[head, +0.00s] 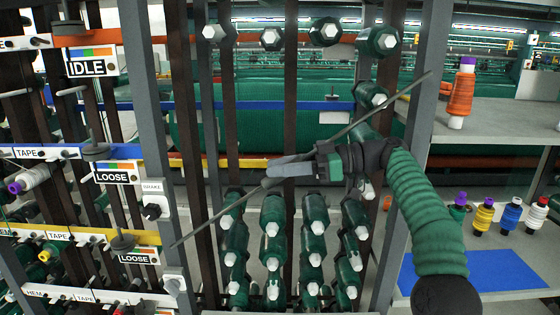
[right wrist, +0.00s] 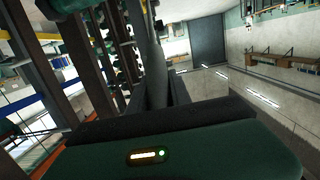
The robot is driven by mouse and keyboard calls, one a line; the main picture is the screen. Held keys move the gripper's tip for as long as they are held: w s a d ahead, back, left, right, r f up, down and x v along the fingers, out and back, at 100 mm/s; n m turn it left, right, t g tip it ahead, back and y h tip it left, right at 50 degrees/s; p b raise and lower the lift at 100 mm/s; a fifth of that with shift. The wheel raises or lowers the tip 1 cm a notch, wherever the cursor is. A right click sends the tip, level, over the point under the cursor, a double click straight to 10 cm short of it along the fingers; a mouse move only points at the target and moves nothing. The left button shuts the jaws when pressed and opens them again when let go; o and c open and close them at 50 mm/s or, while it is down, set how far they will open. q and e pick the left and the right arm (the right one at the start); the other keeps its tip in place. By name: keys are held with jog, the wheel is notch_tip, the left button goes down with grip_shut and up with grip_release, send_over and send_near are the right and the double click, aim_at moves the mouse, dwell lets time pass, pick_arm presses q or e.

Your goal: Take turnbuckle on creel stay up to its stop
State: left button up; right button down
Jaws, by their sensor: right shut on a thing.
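The creel stay (head: 215,219) is a thin grey rod running diagonally in the head view, from lower left to upper right, in front of the creel. The turnbuckle (head: 270,183) sits about midway along it, as a small pale grey piece largely hidden by the fingers. My right gripper (head: 292,166) comes in from the right on its green-sleeved arm and is shut on the turnbuckle. The turnbuckle's threads and stop cannot be made out. My left gripper is not in view.
Grey creel posts (head: 148,120) and rows of green bobbins (head: 273,230) stand close behind the stay. Signs read IDLE (head: 86,68) and LOOSE (head: 112,177). A brake switch (head: 152,210) is on the left post. Shelves at right hold an orange cone (head: 461,95) and small spools (head: 483,218).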

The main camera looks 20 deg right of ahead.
jog(key=shift+r+n, duration=0.1)
jog(key=shift+n, duration=0.3)
jog(key=c, duration=1.4)
grip_release()
jog(key=shift+o, duration=1.1)
jog(key=shift+d+g, duration=0.2)
jog(key=shift+g, duration=0.1)
